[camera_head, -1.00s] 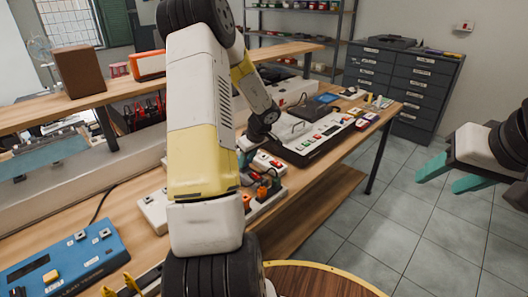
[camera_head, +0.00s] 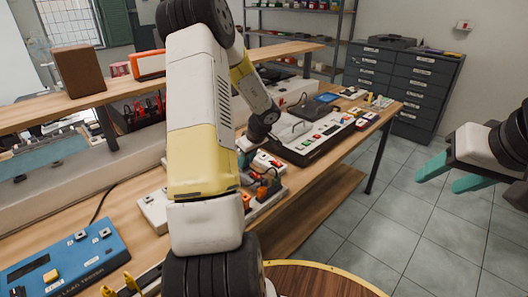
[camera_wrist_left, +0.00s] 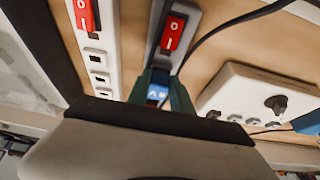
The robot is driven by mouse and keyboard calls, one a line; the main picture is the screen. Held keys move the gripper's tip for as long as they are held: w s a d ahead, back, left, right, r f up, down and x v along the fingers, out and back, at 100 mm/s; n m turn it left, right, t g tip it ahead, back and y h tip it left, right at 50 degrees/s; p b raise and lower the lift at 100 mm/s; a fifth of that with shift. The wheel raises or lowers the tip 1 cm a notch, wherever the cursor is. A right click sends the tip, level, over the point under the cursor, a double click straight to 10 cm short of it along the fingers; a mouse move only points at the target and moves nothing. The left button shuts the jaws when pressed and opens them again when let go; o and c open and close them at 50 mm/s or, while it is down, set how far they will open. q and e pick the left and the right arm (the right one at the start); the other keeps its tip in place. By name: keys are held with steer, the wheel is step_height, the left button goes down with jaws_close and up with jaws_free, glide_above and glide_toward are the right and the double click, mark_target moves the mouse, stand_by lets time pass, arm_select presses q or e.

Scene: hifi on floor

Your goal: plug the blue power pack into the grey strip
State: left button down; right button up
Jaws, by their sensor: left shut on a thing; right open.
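My left gripper (camera_head: 246,158) is low over the bench among the power strips, partly hidden by my own arm. In the left wrist view its teal fingers (camera_wrist_left: 160,92) are shut on the blue power pack (camera_wrist_left: 157,92), of which only a small blue face shows. A grey strip with a red rocker switch (camera_wrist_left: 185,12) lies directly beyond the fingers, in line with the pack. Whether the pack touches the strip or sits in a socket cannot be told. My right gripper (camera_head: 452,178) is open and empty over the floor at the right.
A white strip (camera_wrist_left: 92,48) with a red switch and open sockets lies left of the fingers. A black cable (camera_wrist_left: 225,25) crosses nearby. A blue tester (camera_head: 65,262) and a control panel (camera_head: 310,135) stand on the bench.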

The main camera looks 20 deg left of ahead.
stand_by(0.9)
arm_select(q)
steer(key=c, duration=1.1)
jaws_free()
steer(key=shift+o, duration=0.2)
steer(key=w+a+r+v, duration=0.1)
steer(key=a+v, duration=0.1)
steer(key=v, duration=1.1)
steer(key=shift+d, duration=0.1)
